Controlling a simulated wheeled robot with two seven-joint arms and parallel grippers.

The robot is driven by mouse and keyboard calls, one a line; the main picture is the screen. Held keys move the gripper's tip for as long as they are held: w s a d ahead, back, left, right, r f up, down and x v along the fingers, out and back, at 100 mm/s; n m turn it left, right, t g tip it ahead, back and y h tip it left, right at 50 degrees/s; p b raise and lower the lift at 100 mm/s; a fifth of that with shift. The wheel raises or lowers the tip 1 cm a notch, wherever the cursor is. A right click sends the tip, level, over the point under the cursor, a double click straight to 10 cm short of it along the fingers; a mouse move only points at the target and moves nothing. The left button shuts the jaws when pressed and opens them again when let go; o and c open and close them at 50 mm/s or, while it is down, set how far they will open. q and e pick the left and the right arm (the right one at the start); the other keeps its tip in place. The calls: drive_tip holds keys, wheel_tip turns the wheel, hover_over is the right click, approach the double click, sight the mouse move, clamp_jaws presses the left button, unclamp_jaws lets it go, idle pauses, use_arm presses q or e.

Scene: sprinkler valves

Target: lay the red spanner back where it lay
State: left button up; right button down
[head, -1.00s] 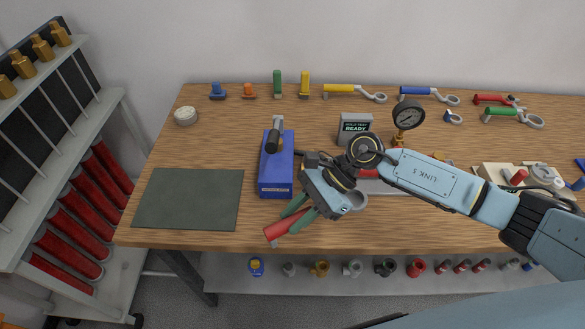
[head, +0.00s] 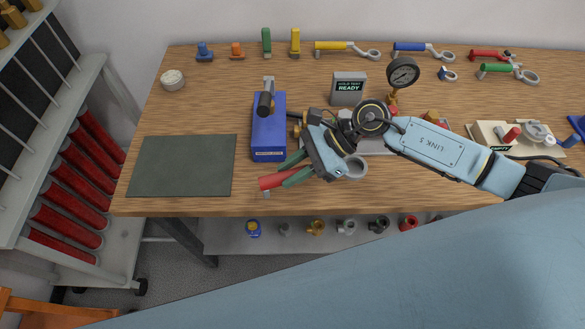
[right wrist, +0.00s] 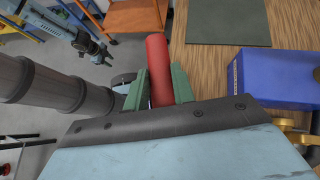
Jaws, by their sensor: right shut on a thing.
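My right gripper (head: 293,170) is shut on the red handle of a spanner (head: 272,182). The spanner's grey ring end (head: 355,166) shows to the right of the gripper. Its middle is hidden by the gripper. It is over the bench's front part, just in front of the blue box; I cannot tell whether it touches the wood. In the right wrist view the red handle (right wrist: 158,70) sits between the green fingers (right wrist: 160,88). What looks like my left gripper (right wrist: 95,48) is small at upper left there; its jaws are unclear.
The blue box (head: 268,130) stands close behind the handle. A dark green mat (head: 182,165) lies left. A grey test unit (head: 348,88) and gauge (head: 402,75) stand behind my wrist. Yellow (head: 335,46), blue (head: 410,46), red (head: 487,54) and green (head: 495,68) handled tools lie along the back.

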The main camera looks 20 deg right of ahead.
drive_tip(key=shift+f+b, duration=3.35)
drive_tip(key=shift+f, duration=0.3)
drive_tip(key=shift+f+b, duration=0.4)
drive_tip(key=shift+f, duration=0.05)
drive_tip(key=c, duration=1.1)
unclamp_jaws()
drive_tip(key=b+v, duration=0.1)
drive_tip(key=v, duration=1.2)
drive_tip(key=shift+d+r, duration=0.15)
